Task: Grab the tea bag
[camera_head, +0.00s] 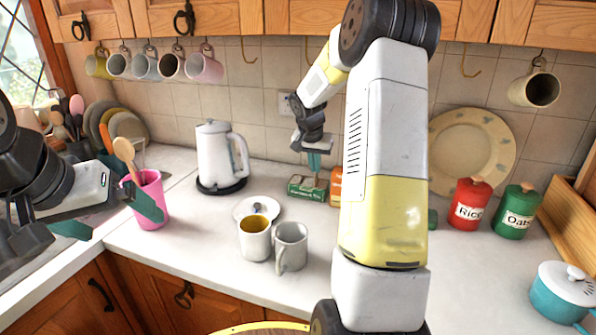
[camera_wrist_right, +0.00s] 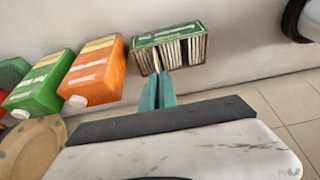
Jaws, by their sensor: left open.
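A green tea box (camera_head: 308,188) stands open on the counter against the back wall. In the right wrist view the box (camera_wrist_right: 172,46) shows a row of thin tea bags (camera_wrist_right: 183,52) on edge. My right gripper (camera_head: 314,162) points down at the box from above. In the right wrist view its teal fingers (camera_wrist_right: 157,76) are close together, with their tips at the left end of the row. I cannot tell whether a tea bag is between them. My left gripper (camera_head: 112,212) is open and empty at the left, beside the pink utensil cup.
An orange carton (camera_wrist_right: 94,71) and a green carton (camera_wrist_right: 38,84) stand beside the tea box. A white kettle (camera_head: 220,155), a yellow-lined mug (camera_head: 254,238), a grey mug (camera_head: 291,246) and a pink utensil cup (camera_head: 152,199) stand on the counter. My right arm hides part of the counter.

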